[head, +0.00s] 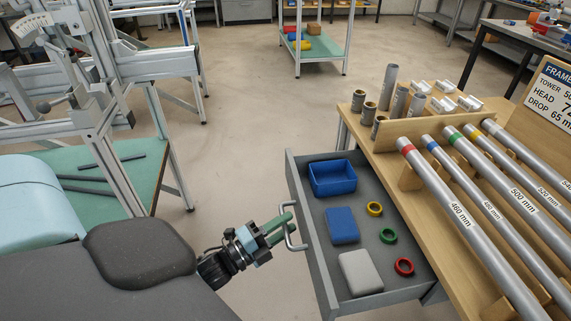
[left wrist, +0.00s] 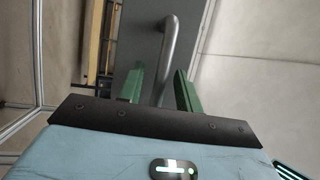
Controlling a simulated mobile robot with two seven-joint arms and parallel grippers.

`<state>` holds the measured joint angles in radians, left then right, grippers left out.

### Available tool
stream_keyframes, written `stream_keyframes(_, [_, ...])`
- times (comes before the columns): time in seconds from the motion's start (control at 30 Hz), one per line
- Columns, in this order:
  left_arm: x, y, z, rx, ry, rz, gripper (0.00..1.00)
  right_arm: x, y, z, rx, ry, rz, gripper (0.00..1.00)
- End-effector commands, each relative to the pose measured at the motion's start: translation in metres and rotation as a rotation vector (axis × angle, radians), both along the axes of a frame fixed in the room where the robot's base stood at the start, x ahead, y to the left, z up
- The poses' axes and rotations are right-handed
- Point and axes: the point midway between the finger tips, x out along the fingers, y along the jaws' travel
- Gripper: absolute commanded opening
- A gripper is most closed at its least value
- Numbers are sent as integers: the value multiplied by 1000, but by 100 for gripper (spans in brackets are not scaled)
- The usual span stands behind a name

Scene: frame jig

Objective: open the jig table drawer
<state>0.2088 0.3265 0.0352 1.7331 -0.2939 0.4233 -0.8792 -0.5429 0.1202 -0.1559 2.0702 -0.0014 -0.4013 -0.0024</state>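The jig table drawer (head: 309,237) is grey and stands pulled out from the wooden jig table (head: 430,207), its inside in view. Its curved metal handle (head: 291,239) is on the front face, turned to my left gripper (head: 283,225). The green fingers of that gripper are at the handle. In the left wrist view the handle (left wrist: 169,45) runs between the two fingers (left wrist: 159,85), with gaps showing, so the gripper looks open around it. The drawer's grey front (left wrist: 135,45) is behind. My right gripper is not in view.
The drawer holds a blue bin (head: 332,178), a blue box (head: 342,225), a light grey box (head: 360,272) and yellow, green and red rings. Labelled tubes (head: 450,200) lie on the table. Floor left of the drawer is clear; a green-topped bench (head: 110,170) stands further left.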

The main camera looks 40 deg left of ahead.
Motion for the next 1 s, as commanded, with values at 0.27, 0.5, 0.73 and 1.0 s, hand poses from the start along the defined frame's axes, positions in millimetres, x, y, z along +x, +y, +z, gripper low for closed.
stream_keyframes(0.27, [-42,11,-9,0,3,1,34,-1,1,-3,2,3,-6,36])
stream_keyframes(0.5, [-65,18,-12,-1,2,2,34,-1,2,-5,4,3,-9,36])
stream_keyframes(0.73, [-68,18,-12,0,0,1,34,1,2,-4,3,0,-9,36])
stream_keyframes(1.0, [-68,18,-12,0,0,1,34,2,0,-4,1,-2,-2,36])
